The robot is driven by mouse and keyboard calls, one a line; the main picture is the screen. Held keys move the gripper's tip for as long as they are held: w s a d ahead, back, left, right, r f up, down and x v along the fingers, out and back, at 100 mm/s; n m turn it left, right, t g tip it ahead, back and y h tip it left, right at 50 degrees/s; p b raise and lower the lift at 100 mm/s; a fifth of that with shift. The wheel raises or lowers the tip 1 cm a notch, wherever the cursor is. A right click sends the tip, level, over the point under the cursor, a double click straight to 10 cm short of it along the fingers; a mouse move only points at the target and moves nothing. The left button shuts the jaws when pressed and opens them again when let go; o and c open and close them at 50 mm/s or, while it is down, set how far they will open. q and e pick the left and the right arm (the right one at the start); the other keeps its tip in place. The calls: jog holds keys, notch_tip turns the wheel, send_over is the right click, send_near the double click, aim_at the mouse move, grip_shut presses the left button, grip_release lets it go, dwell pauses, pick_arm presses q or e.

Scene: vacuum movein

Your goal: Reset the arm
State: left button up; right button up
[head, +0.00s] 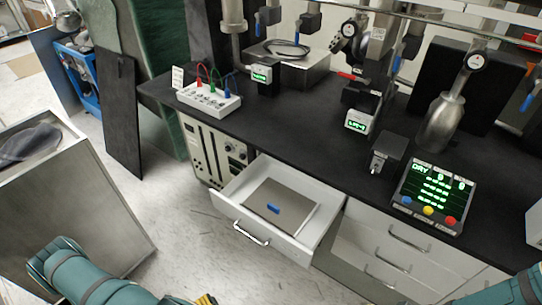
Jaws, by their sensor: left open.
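My left arm, teal with dark bands, enters at the bottom left of the head view. Only a small yellow-and-black part of my left gripper (207,299) shows at the bottom edge; its fingers are mostly cut off by the frame. It is below and in front of the open drawer, apart from it, and nothing shows in it. A piece of my right arm, also teal, shows at the bottom right corner. My right gripper is outside the view.
An open white drawer (318,240) juts out from under the black bench (300,130) and holds a grey plate with a small blue piece (273,209). A control panel (436,198) and metal piping stand on the bench. A grey bin (95,200) stands at left.

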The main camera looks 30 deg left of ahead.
pick_arm(q)
jog(key=w+d+r+m+g+h, duration=0.1)
jog(key=d+m+g+h, duration=0.2)
jog(key=d+m+g, duration=0.6)
jog(key=w+d+m+g+h, duration=0.2)
jog(key=d+m+g+h, duration=0.25)
jog(key=m+g, duration=0.85)
jog(key=w+d+r+m+t+y, duration=0.2)
jog(key=w+m+y, duration=0.3)
jog(key=m, duration=0.7)
jog(key=w+d+r+m+t+y, duration=0.3)
jog(key=w+m, duration=0.5)
jog(key=m, duration=0.4)
jog(key=d+r+y, duration=0.1)
jog(key=d+y, duration=0.1)
jog(key=y, duration=0.1)
jog(key=shift+d+m, duration=0.2)
jog(key=shift+m, duration=0.1)
